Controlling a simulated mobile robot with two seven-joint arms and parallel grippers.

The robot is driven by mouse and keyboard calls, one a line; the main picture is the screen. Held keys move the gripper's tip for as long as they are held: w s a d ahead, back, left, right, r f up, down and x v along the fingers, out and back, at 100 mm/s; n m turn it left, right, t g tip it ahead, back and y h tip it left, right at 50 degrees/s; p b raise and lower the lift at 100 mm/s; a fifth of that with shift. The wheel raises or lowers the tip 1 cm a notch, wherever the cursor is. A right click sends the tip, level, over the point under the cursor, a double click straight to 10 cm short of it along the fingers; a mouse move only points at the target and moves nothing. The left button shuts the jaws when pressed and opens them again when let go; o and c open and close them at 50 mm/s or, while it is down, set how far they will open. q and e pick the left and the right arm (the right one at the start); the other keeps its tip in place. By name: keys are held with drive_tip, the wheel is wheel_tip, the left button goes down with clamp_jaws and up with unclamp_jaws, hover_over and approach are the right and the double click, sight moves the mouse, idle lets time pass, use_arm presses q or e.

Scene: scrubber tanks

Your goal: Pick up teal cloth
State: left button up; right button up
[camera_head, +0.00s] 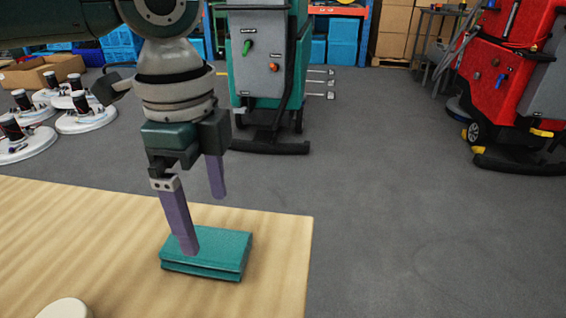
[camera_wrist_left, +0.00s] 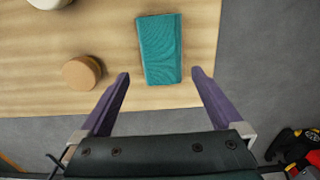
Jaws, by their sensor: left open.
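The teal cloth (camera_head: 222,252) is a folded flat pad lying on the wooden table (camera_head: 80,225) near its right corner. It also shows in the left wrist view (camera_wrist_left: 160,48), ahead of the fingertips and between their lines. My left gripper (camera_head: 203,222) is open with two purple fingers and points down over the cloth. In the left wrist view the gripper (camera_wrist_left: 160,75) has nothing between its fingers except the near end of the cloth below. In the head view one finger overlaps the cloth; I cannot tell whether it touches. My right gripper is not in view.
A round wooden object (camera_wrist_left: 82,72) stands on the table left of the cloth. A pale round object (camera_head: 66,308) is at the table's front edge of view. Beyond the table are a teal scrubber (camera_head: 258,60), a red scrubber (camera_head: 505,75) and grey floor.

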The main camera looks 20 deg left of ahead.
sight(214, 244)
use_arm(q)
wheel_tip(214, 244, down, 6)
drive_tip(key=shift+d+r+b, duration=0.1)
drive_tip(key=shift+b, duration=0.8)
drive_tip(key=shift+w, duration=0.1)
drive_tip(key=shift+c, duration=0.5)
drive_tip(key=c, duration=1)
drive_tip(key=shift+r, duration=0.15)
wheel_tip(214, 244, up, 20)
drive_tip(key=p, duration=0.5)
